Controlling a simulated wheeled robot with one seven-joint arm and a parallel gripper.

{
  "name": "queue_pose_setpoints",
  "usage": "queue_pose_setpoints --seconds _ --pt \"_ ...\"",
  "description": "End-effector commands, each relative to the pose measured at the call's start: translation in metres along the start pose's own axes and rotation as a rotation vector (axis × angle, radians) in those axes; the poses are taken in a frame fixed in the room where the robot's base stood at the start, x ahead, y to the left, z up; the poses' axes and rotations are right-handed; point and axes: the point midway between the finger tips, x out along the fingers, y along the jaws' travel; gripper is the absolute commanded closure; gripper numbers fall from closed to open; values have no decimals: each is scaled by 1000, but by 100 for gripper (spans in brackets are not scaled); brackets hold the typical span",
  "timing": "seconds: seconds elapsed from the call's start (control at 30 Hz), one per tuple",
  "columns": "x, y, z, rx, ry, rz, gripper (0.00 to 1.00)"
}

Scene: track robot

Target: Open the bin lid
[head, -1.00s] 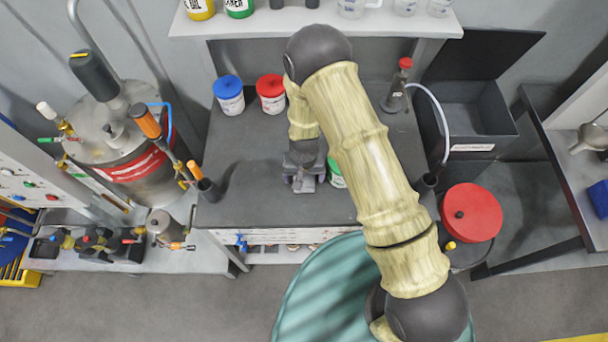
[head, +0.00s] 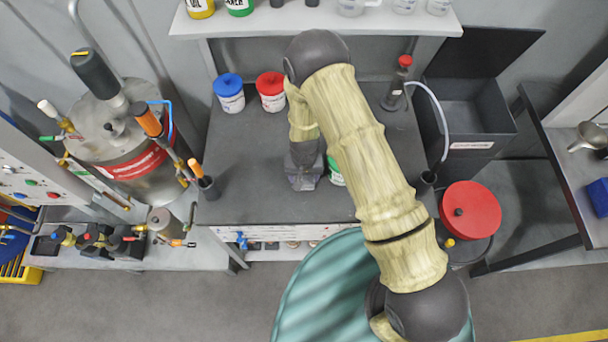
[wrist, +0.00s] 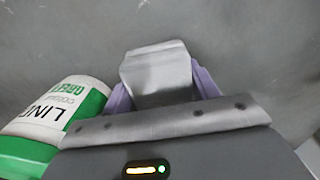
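The grey bin (head: 458,140) with a white label stands at the right, beyond the workbench. Its dark lid (head: 478,58) is tilted up and back at the rear, and the empty-looking inside shows. My gripper (head: 305,180) is over the middle of the workbench, well left of the bin and apart from it. Its fingers look together with nothing seen held. In the wrist view my gripper (wrist: 158,75) shows as a grey block between lavender links, against a plain grey surface.
A white and green container (head: 336,172) is close by my gripper, partly hidden by my arm. Blue-lidded (head: 229,95) and red-lidded (head: 271,92) tubs stand at the bench's back. A red-topped bottle (head: 397,85) and a round red lid (head: 470,212) are at right.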

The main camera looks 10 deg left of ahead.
Motion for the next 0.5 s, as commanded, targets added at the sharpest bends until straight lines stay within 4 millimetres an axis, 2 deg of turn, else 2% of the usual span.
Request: queue_pose_setpoints --seconds 0.07,0.33,0.5 --pt "0 0 0 0 0 0 65" --pt "-2 0 0 0 1 0 65" --pt "-14 0 -1 0 3 -1 65"
